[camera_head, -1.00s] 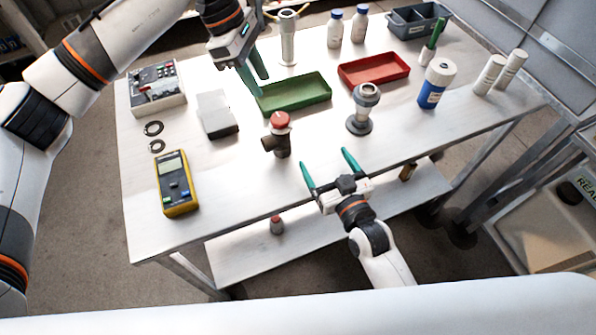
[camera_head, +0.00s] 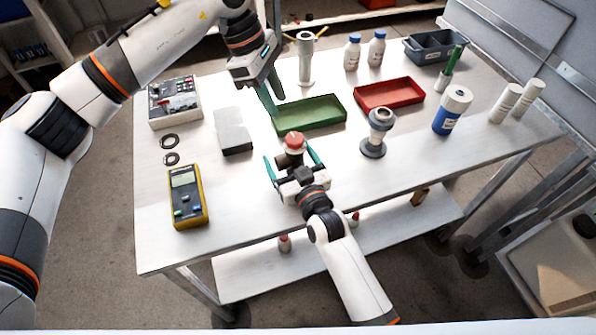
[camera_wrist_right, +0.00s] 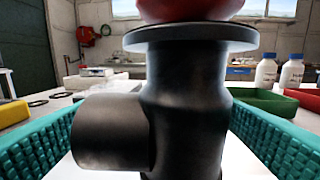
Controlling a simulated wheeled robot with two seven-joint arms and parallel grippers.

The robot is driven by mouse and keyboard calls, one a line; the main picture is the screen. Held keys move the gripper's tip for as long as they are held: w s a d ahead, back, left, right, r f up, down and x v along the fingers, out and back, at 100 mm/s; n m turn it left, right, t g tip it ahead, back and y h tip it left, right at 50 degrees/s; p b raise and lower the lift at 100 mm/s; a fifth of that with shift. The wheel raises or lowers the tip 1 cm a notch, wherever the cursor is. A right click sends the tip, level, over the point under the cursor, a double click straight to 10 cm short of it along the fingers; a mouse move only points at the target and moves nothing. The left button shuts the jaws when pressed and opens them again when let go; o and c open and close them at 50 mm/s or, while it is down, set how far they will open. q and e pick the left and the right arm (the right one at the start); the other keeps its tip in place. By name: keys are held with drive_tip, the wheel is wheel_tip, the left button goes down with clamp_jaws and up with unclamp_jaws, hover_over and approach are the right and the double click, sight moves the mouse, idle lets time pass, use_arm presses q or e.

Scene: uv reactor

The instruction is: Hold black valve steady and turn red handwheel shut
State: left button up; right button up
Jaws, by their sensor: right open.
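The black valve (camera_head: 283,160) stands upright on the table with the red handwheel (camera_head: 295,140) on top. In the right wrist view the black valve body (camera_wrist_right: 190,100) fills the middle, its side port pointing left, and the red handwheel (camera_wrist_right: 190,8) is cut off by the top edge. My right gripper (camera_head: 289,158) is open, with one teal finger on each side of the valve; gaps show between the fingers and the body. My left gripper (camera_head: 276,98) is higher, above the table behind the valve near the green tray; its teal fingers look apart and empty.
A green tray (camera_head: 340,116) and red tray (camera_head: 418,92) lie behind. A grey flanged fitting (camera_head: 373,148) stands right of the valve. A yellow meter (camera_head: 187,198), black rings (camera_head: 170,142) and a grey-white box (camera_head: 233,138) are to the left. The table between meter and valve is clear.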

drive_tip(key=shift+w+a, duration=0.3)
drive_tip(key=shift+w, duration=0.35)
